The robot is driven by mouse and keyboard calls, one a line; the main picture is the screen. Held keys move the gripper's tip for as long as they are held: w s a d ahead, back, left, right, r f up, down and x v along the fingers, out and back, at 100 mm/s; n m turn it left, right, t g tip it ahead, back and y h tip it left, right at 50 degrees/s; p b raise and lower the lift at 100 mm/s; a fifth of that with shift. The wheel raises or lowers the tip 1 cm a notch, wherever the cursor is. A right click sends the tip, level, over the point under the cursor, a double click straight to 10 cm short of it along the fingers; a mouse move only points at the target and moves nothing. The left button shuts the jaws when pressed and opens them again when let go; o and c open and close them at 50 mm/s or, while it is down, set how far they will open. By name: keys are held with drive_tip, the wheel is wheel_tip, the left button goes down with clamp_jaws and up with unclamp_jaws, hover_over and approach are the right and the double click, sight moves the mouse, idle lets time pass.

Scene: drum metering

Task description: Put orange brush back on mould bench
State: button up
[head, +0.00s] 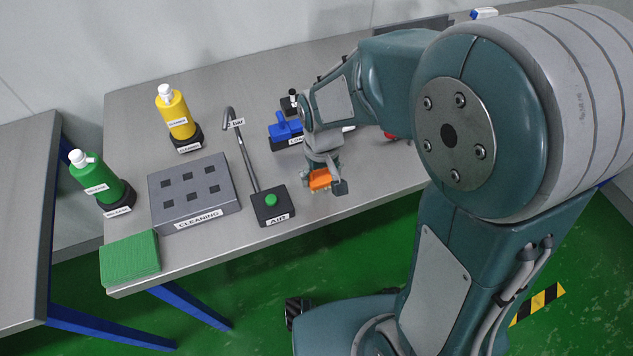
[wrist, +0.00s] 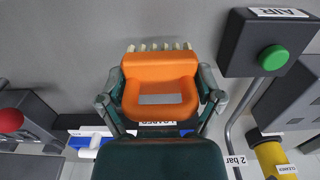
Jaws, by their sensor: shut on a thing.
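The orange brush (head: 320,180) is between the fingers of my gripper (head: 326,183), above the front part of the grey metal bench (head: 220,100), right of the black AIR box. In the wrist view, the brush (wrist: 160,68) fills the space between both fingers of my gripper (wrist: 161,86), with its pale bristles at the picture's top edge of the block. My gripper is shut on it. The brush looks apart from the bench top, though the gap is hard to judge. No label in view names a mould bench.
The AIR box (head: 272,205) with green button and bent pipe stands left of my gripper. The grey CLEANING block (head: 195,193), green pads (head: 130,258), green bottle (head: 95,180) and yellow bottle (head: 174,115) are farther left. A blue tool (head: 287,128) sits behind. Another bench (head: 25,200) stands far left.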

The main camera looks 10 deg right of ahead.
sight(320, 185)
wheel_tip(320, 185, down, 3)
drive_tip(key=shift+w+d+f, duration=0.1)
drive_tip(key=shift+d+f, duration=0.05)
drive_tip(key=shift+f, duration=0.25)
drive_tip(key=shift+a, duration=0.6)
drive_tip(key=o, duration=0.9)
drive_tip(key=shift+d, duration=0.1)
drive_tip(key=shift+o, duration=0.2)
drive_tip(key=shift+d, duration=0.35)
drive_tip(key=shift+a, duration=0.1)
